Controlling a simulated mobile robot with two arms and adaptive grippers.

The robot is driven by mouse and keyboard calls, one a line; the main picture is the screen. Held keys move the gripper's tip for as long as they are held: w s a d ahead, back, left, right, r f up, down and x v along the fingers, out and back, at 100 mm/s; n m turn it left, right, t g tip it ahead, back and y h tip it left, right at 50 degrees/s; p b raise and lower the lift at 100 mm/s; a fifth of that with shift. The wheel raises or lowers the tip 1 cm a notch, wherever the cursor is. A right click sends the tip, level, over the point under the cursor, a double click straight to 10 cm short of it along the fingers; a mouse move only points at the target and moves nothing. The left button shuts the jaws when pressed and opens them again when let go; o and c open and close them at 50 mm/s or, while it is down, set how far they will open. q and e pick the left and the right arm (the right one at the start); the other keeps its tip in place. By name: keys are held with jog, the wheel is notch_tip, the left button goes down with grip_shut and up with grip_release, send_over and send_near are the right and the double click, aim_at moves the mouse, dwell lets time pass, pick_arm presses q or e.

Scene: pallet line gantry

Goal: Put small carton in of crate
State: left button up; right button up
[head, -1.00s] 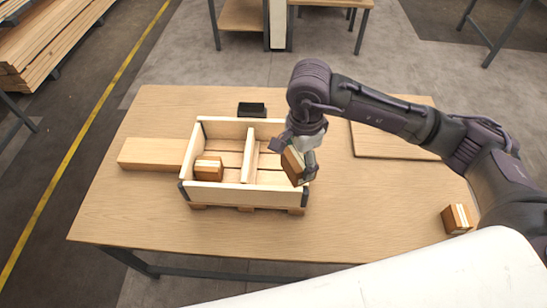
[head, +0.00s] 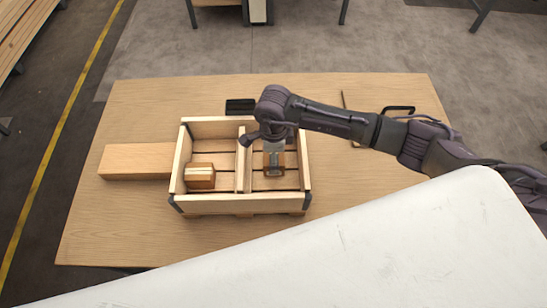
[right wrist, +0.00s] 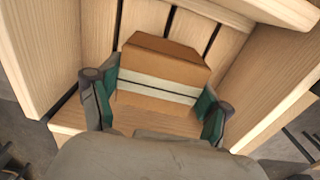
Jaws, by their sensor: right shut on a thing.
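The wooden crate (head: 238,206) stands on the table, split by a divider (head: 243,160) into left and right compartments. A small brown carton with a pale band (head: 200,177) sits in the left compartment. My right gripper (head: 273,166) is over the right compartment, pointing down. It is shut on another small carton, mostly hidden in the head view. In the right wrist view this carton (right wrist: 165,58) is between the green-padded fingers (right wrist: 156,100), inside the crate walls and over the floor slats. I cannot tell whether it touches the floor. My left gripper is not in view.
A wooden block (head: 137,161) lies against the crate's left side. A small black object (head: 240,106) is behind the crate. A flat board with a black handle (head: 398,110) lies at the back right. The table (head: 120,220) is clear at the front left.

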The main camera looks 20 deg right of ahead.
notch_tip(320, 180, down, 3)
jog(key=shift+r, duration=0.15)
jog(key=shift+f, duration=0.2)
jog(key=o, duration=1.5)
jog(key=shift+r, duration=0.1)
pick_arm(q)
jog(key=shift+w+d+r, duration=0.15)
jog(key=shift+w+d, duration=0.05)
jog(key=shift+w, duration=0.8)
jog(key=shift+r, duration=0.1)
pick_arm(e)
jog(key=shift+r, duration=0.1)
jog(key=shift+r, duration=0.2)
notch_tip(320, 180, up, 11)
jog(key=shift+f+b, duration=0.2)
jog(key=shift+b, duration=0.9)
jog(key=shift+r, duration=0.55)
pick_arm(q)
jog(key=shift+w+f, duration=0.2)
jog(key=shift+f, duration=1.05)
